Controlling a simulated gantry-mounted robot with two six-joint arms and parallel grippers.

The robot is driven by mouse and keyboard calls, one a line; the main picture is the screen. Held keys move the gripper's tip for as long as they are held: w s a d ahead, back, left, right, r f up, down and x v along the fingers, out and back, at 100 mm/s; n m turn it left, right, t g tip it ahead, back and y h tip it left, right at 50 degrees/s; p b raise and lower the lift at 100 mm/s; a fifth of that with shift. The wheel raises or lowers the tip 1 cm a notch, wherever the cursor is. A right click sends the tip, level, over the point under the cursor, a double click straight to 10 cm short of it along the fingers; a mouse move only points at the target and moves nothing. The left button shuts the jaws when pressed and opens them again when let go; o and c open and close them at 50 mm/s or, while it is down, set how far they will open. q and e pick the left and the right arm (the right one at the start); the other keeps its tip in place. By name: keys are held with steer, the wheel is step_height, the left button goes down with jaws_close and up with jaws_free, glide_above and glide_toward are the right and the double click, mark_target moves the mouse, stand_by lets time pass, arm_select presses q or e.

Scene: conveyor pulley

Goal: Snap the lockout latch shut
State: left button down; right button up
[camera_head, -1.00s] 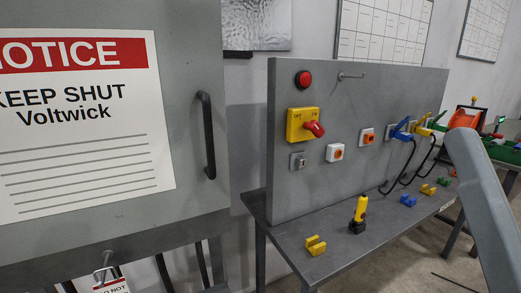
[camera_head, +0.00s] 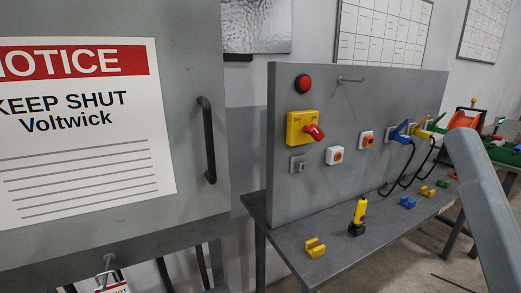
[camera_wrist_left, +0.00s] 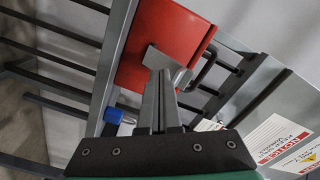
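I cannot make out the lockout latch for certain. In the left wrist view my left gripper (camera_wrist_left: 161,75) reaches to the face of a red box (camera_wrist_left: 160,35), its two fingers close together. A small pale grey plate (camera_wrist_left: 172,64) sits at the fingertips; I cannot tell whether it is part of the fingers or of the box. A black handle (camera_wrist_left: 208,66) is beside it. A blue item (camera_wrist_left: 114,117) like a padlock hangs left of the fingers. In the head view a metal hook (camera_head: 109,260) and a tag (camera_head: 115,288) hang at the bottom left. My right gripper is out of view.
A grey door with a notice (camera_head: 80,130) and a black handle (camera_head: 207,140) fills the left. A grey panel (camera_head: 300,215) on a bench carries a yellow switch (camera_head: 296,128) with a red knob.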

arm_select(q)
steer(key=shift+r, duration=0.1)
steer(key=shift+w+a+r+p, duration=0.15)
steer(key=shift+w+r+p, duration=0.25)
steer(key=shift+r, duration=0.35)
steer(key=shift+w+a+r+p, duration=0.25)
steer(key=shift+w+r+p, duration=0.1)
steer(key=shift+r+p, duration=0.1)
stand_by(0.4)
